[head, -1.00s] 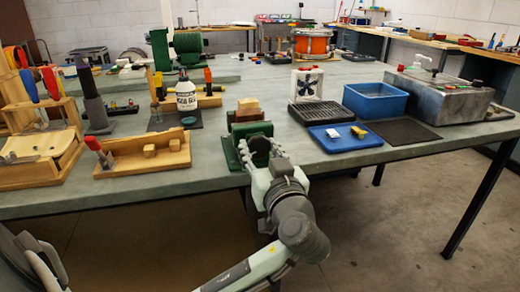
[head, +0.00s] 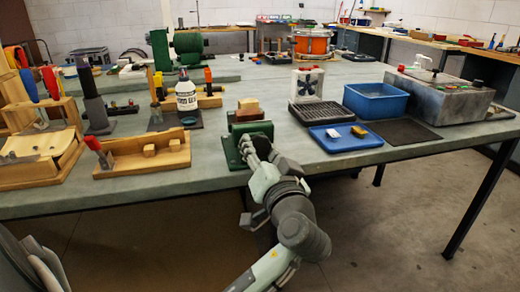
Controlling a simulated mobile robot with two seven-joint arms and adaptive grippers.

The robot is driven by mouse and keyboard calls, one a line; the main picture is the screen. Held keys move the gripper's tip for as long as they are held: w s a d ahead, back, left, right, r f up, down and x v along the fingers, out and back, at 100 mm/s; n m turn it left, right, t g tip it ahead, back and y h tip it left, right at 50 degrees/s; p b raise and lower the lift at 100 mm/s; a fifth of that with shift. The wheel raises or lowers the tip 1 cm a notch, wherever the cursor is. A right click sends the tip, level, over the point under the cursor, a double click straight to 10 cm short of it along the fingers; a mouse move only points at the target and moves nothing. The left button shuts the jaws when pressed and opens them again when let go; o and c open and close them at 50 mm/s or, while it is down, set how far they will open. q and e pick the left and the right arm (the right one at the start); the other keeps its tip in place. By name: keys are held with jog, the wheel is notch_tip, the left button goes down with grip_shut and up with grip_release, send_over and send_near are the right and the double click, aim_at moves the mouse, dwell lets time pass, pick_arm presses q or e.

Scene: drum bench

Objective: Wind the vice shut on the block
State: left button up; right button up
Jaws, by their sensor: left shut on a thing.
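The green vice (head: 231,147) stands at the front edge of the bench. The wooden block (head: 248,106) sits at its top, towards the back jaw; I cannot tell whether both jaws touch it. My left gripper (head: 252,148) is at the front of the vice, shut on the vice handle, which the fingers hide. My left arm reaches up to it from below the bench edge. My right gripper is not in view.
A wooden fixture (head: 143,153) with a red-handled tool lies left of the vice. A white bottle (head: 186,96) stands behind. To the right are a blue tray (head: 338,138), a dark grate (head: 319,112) and a blue bin (head: 375,102). The floor in front is clear.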

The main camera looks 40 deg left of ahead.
pick_arm(q)
jog(key=m, duration=0.3)
jog(key=shift+f+m, duration=0.1)
jog(key=shift+m, duration=1.2)
jog(key=m, duration=0.2)
jog(key=shift+m, duration=0.4)
jog(key=m, duration=1.2)
jog(key=shift+m, duration=0.3)
jog(key=m, duration=0.5)
jog(key=shift+d, duration=0.1)
jog(key=m, duration=0.3)
jog(key=shift+m, duration=0.8)
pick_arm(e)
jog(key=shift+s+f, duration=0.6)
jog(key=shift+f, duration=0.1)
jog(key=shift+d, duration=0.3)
